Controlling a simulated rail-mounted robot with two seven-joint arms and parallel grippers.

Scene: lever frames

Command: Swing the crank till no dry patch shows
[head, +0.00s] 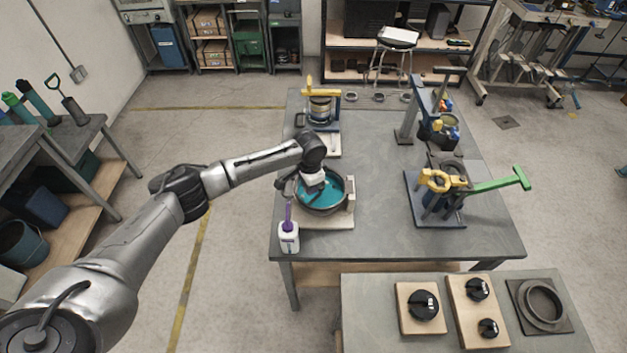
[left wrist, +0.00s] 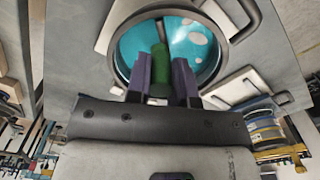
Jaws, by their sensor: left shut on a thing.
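A round dark-rimmed pan (head: 345,203) with a teal coating inside stands on a pale base at the left front of the grey table. In the left wrist view the teal surface (left wrist: 130,48) shows a few pale patches (left wrist: 198,37). A green crank grip (left wrist: 159,72) stands over the pan, and a thin dark bar (left wrist: 165,33) shows beyond it. My left gripper (left wrist: 160,85) is shut on this grip between its purple fingers. In the head view my left gripper (head: 309,190) is over the pan's left part and hides some of it. My right gripper is not in view.
A white bottle with a purple nozzle (head: 288,236) stands close in front of the pan. A yellow-topped device (head: 320,105) is behind it. A green-handled lever device (head: 495,184) stands to the right. The table middle (head: 378,175) is clear. A board with black knobs (head: 422,307) lies in front.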

